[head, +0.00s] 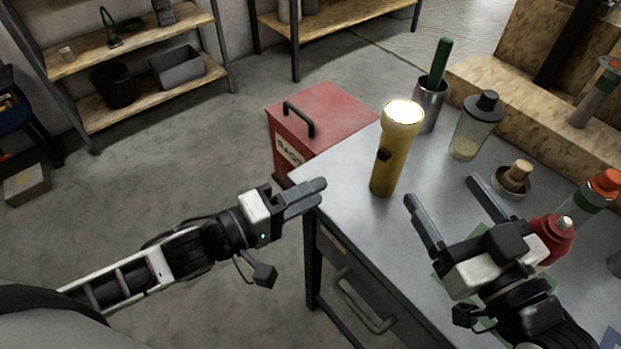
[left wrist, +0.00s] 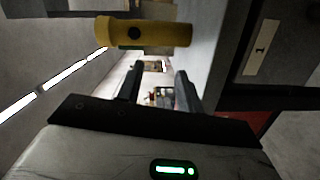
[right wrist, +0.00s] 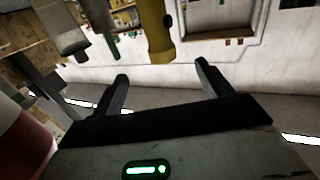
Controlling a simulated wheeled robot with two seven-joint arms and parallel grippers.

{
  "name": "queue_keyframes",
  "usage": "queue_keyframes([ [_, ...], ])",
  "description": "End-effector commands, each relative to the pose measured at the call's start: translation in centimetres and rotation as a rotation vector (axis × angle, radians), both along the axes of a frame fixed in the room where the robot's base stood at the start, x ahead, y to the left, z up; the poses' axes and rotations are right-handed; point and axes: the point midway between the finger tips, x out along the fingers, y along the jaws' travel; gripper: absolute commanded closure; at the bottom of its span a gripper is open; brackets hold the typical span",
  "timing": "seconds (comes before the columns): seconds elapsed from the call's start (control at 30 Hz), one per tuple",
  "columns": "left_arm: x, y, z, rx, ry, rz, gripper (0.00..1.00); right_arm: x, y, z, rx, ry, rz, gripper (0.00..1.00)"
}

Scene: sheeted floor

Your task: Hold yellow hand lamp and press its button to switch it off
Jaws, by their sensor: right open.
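The yellow hand lamp (head: 394,160) stands upright near the left edge of the grey table, its top glowing white. Its dark button (head: 384,154) is on the side of its body. It also shows in the left wrist view (left wrist: 165,34) and the right wrist view (right wrist: 157,35). My left gripper (head: 322,190) is left of the lamp, just off the table edge, empty; its fingers are apart in the left wrist view (left wrist: 158,80). My right gripper (head: 440,190) is open and empty over the table, to the right and front of the lamp. Neither touches it.
Behind the lamp stand a metal cup (head: 429,105) with a green-handled tool and a lidded jar (head: 474,130). A small dish with a wooden-handled brush (head: 515,178) and a red bottle (head: 552,236) are near my right gripper. A red box (head: 335,110) is beyond the table's left edge.

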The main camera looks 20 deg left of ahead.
Motion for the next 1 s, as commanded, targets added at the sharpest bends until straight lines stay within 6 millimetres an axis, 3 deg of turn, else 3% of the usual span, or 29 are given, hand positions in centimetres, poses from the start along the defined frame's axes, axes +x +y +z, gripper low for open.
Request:
queue_keyframes([
  [0.2, 0.0, -0.4, 3.0, -0.213, 0.115, -0.113, 0.64, 0.0, 0.0, 0.0, 0.000, 0.000, 0.000, 0.22],
  [0.47, -0.1, -0.6, 3.8, -0.286, 0.170, -0.152, 0.64, 0.7, 0.4, 0.0, 0.001, -0.002, -0.001, 0.22],
  [1.0, -0.1, -0.5, 3.8, -0.285, 0.171, -0.149, 0.64, 8.8, 6.2, 0.1, 0.003, -0.002, 0.000, 0.22],
])
